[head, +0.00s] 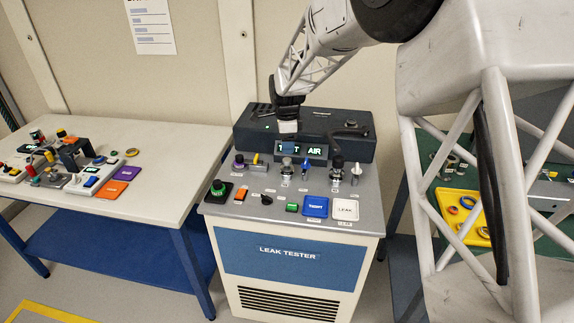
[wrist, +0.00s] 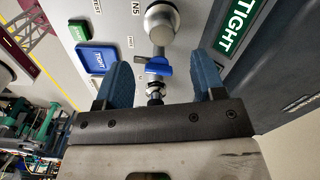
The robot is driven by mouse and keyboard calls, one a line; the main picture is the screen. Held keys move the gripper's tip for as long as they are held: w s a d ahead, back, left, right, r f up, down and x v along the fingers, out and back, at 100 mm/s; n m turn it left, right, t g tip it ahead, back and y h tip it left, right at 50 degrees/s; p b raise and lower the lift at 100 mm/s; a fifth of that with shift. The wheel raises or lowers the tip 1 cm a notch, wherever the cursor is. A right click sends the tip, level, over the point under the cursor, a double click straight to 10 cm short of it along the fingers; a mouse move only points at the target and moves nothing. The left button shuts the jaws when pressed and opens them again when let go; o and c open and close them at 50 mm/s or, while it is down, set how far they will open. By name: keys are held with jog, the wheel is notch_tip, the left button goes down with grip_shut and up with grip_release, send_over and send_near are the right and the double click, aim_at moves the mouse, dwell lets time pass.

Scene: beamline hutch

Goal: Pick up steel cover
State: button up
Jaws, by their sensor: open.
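What looks like the steel cover (wrist: 162,22) is a round, shiny domed piece at the top of the wrist view, ahead of the fingertips. In the head view it seems to be the silver piece (head: 287,162) on the grey panel of the leak tester. My gripper (wrist: 162,70) is open, with two blue fingers spread and nothing held. A valve with a blue handle (wrist: 157,66) and a metal fitting (wrist: 154,91) show between the fingers; whether they touch cannot be told. In the head view my gripper (head: 287,128) hangs above the panel, its fingers not clear.
The leak tester (head: 287,255) carries several knobs, a blue button (head: 315,207), a white one (head: 345,209) and a dark display unit (head: 345,148) behind. A white table (head: 130,215) with parts stands left. A yellow tray (head: 463,218) lies right, partly behind my arm.

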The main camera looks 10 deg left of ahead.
aim_at(287, 159)
jog(key=shift+f, duration=1.25)
jog(key=shift+w+f, duration=0.15)
jog(key=shift+f, duration=2.5)
jog(key=c, duration=1)
jog(key=shift+r, duration=0.15)
